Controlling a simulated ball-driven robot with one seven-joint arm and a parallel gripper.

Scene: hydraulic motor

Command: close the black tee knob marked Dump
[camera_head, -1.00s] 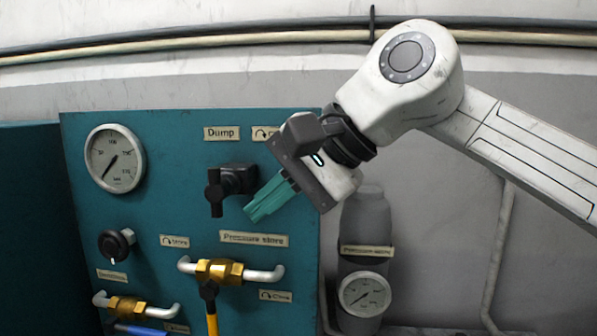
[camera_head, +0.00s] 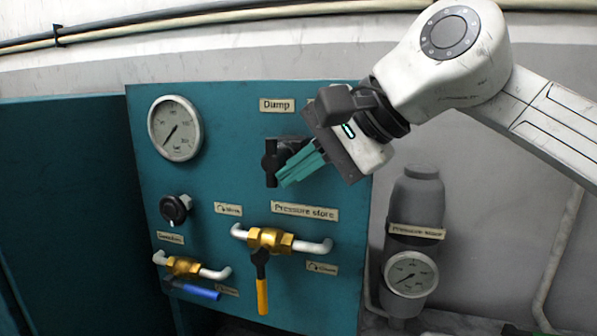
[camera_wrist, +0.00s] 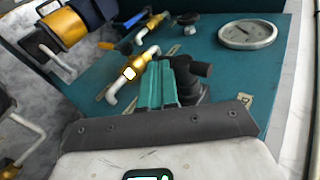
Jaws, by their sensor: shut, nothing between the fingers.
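The black tee knob (camera_head: 271,163) sits on the teal panel below the "Dump" label (camera_head: 277,105). Its bar stands upright in the head view. My gripper (camera_wrist: 167,62) also shows in the wrist view.
Below the knob is a brass valve (camera_head: 268,240) with a yellow handle; another (camera_head: 183,266) has a blue handle. A gauge (camera_head: 175,128) and a small black knob (camera_head: 175,209) are on the left. A grey cylinder (camera_head: 415,205) with a gauge stands right of the panel.

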